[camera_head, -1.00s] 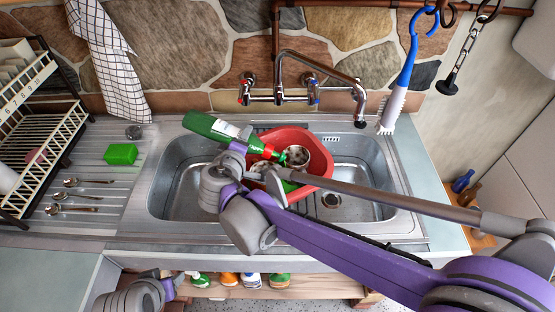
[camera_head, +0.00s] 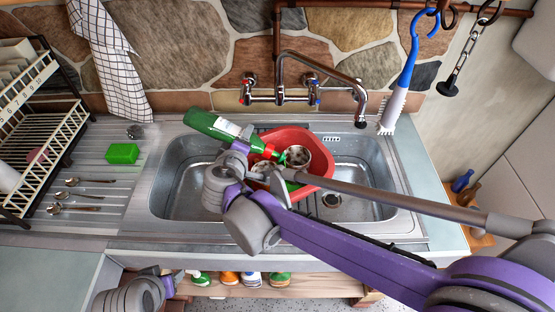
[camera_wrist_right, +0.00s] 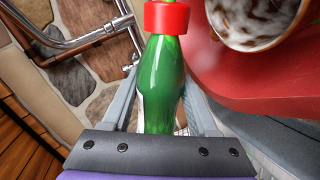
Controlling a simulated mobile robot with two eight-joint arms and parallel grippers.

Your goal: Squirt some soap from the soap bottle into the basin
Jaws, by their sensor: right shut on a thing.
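The soap bottle (camera_head: 205,123) is green with a white label and a red cap. It lies tilted, its cap end lower and pointing right over the left part of the red basin (camera_head: 326,181). My right gripper (camera_head: 240,148) is shut on the bottle near its cap end. In the right wrist view the bottle (camera_wrist_right: 163,80) sits between the two fingers, with the basin (camera_wrist_right: 235,85) beside it. I cannot see any soap coming out. My left gripper (camera_head: 170,283) is low at the left, below the counter's front edge, and its fingers are unclear.
The basin stands in the metal sink (camera_head: 180,195) and holds a dirty mug (camera_head: 297,157) and other dishes partly hidden by my arm. The tap (camera_head: 345,80) reaches over the sink from behind. A green sponge (camera_head: 121,153), spoons and a dish rack (camera_head: 45,135) are at the left.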

